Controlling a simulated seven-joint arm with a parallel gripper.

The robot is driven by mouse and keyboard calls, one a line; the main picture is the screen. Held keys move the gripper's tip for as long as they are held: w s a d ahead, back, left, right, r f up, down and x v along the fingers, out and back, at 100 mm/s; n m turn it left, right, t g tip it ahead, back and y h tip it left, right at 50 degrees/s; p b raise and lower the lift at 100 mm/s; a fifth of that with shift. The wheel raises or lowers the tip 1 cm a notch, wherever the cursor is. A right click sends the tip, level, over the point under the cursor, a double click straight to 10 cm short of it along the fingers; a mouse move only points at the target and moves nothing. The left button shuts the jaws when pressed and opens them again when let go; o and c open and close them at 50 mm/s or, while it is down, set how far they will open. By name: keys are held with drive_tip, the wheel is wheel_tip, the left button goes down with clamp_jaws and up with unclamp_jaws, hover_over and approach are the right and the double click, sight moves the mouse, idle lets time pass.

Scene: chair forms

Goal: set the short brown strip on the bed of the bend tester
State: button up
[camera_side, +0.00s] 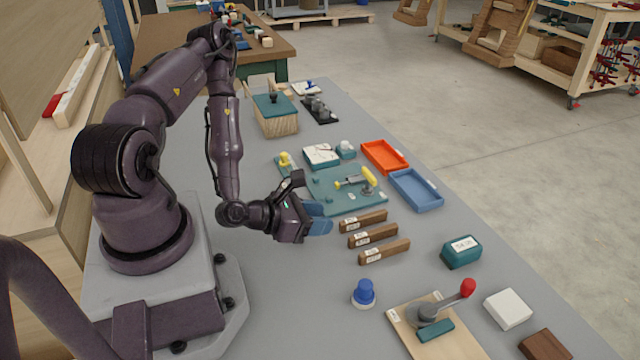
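Three brown strips with white labels lie side by side on the grey table: the far one (363,221), the middle one (373,236) and the near one (384,252). They look close in length, and I cannot surely tell which is shortest. My gripper (318,217) is left of the far strip, apart from it, with its blue fingers spread and nothing between them. A teal board (335,201) with yellow-handled parts lies beyond the strips. A light wooden board (397,321) at the front carries a red-knobbed lever and a teal block. I cannot tell which is the bend tester.
A blue knob (364,293) stands in front of the strips. A teal labelled block (461,252) and a white block (507,308) are at right. Orange (384,157) and blue (415,189) trays lie near the far edge.

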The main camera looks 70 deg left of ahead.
drive_tip(key=shift+w+a+r+m+g, duration=0.1)
drive_tip(key=shift+m+g, duration=0.05)
drive_tip(key=shift+m, duration=0.35)
drive_tip(key=shift+w+a+m+g, duration=0.1)
drive_tip(key=shift+m+g, duration=0.05)
drive_tip(key=shift+m, duration=0.35)
drive_tip(key=m, duration=0.2)
drive_tip(key=w+r+m+g+h, duration=0.1)
drive_tip(key=m, duration=0.1)
drive_tip(key=a+m+g, duration=0.1)
drive_tip(key=m, duration=0.1)
drive_tip(key=shift+w+r, duration=0.2)
drive_tip(key=shift+w, duration=0.05)
wheel_tip(320, 180, up, 12)
drive_tip(key=w+a+m+g+y, duration=0.15)
drive_tip(key=m+g, duration=0.25)
drive_tip(key=m, duration=1)
drive_tip(key=s+d+r+m, duration=0.5)
drive_tip(key=s+r+m, duration=0.1)
drive_tip(key=r, duration=0.3)
drive_tip(key=s+d+r+m+g, duration=0.1)
drive_tip(key=s+d+r+m, duration=0.4)
drive_tip(key=r+m, duration=0.3)
drive_tip(key=shift+s+r, duration=0.5)
drive_tip(key=shift+s, duration=0.05)
drive_tip(key=shift+h, duration=0.25)
drive_tip(key=shift+o, duration=0.4)
